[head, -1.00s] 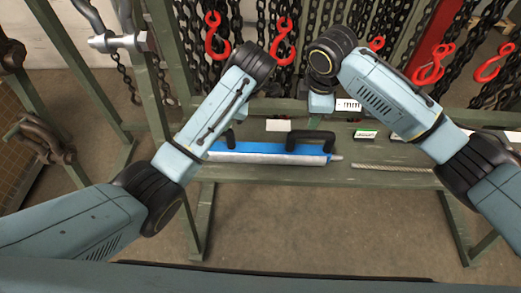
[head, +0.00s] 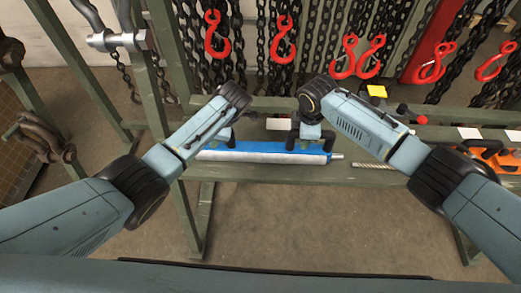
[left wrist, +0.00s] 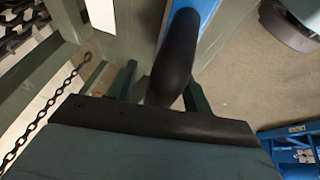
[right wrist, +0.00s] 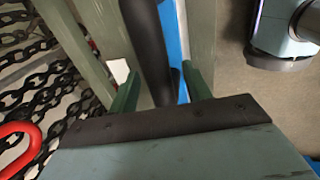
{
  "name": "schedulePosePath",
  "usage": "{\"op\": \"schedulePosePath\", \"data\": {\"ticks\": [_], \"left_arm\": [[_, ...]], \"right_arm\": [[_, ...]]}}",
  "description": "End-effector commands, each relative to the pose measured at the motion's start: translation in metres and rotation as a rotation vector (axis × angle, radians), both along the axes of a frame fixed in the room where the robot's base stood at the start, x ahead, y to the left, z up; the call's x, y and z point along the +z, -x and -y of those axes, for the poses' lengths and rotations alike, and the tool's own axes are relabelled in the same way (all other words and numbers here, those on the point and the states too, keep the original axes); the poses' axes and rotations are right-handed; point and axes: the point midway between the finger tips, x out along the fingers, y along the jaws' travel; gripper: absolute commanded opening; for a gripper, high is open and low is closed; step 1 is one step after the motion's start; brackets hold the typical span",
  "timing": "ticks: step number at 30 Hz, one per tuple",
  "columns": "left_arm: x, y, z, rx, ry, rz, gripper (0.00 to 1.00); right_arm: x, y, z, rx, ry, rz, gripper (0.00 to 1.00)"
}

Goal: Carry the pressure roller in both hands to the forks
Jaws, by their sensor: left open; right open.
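The pressure roller (head: 262,153) has a long pale cylinder, a blue body and two black handles. It lies lengthwise on the green bench. My left gripper (left wrist: 160,88) is open, with its two green fingers on either side of the left black handle (left wrist: 178,50). My right gripper (right wrist: 160,92) is open, with its fingers on either side of the right handle (right wrist: 148,45). Both handles run down between the fingers; finger contact cannot be told. In the head view the wrists partly hide both handles. I cannot make out the forks in any view.
Chains with red hooks (head: 284,40) hang behind the green bench (head: 350,180). A twisted rod (head: 373,166) lies right of the roller. An orange tool (head: 506,160) and a yellow block (head: 377,91) are at the right. A large shackle (head: 118,40) hangs at upper left.

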Motion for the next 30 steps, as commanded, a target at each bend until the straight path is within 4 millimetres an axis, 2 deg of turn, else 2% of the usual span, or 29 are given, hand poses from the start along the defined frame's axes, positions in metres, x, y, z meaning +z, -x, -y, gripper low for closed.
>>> {"op": "schedulePosePath", "data": {"ticks": [9,21,30], "left_arm": [[-0.0015,-0.0005,-0.0009,0.0,0.0,0.001,0.5],[-0.0014,-0.0004,-0.0008,0.0,0.0,0.0,0.0],[-0.0014,-0.0003,-0.0007,0.0,0.0,0.0,0.0]], "right_arm": [[-0.002,-0.0003,0.0001,0.0,0.0,0.0,0.49],[-0.0016,-0.0004,0.0001,0.0,0.0,0.0,0.0],[-0.0014,-0.0005,0.0001,-0.001,0.0,0.0,0.0]]}}
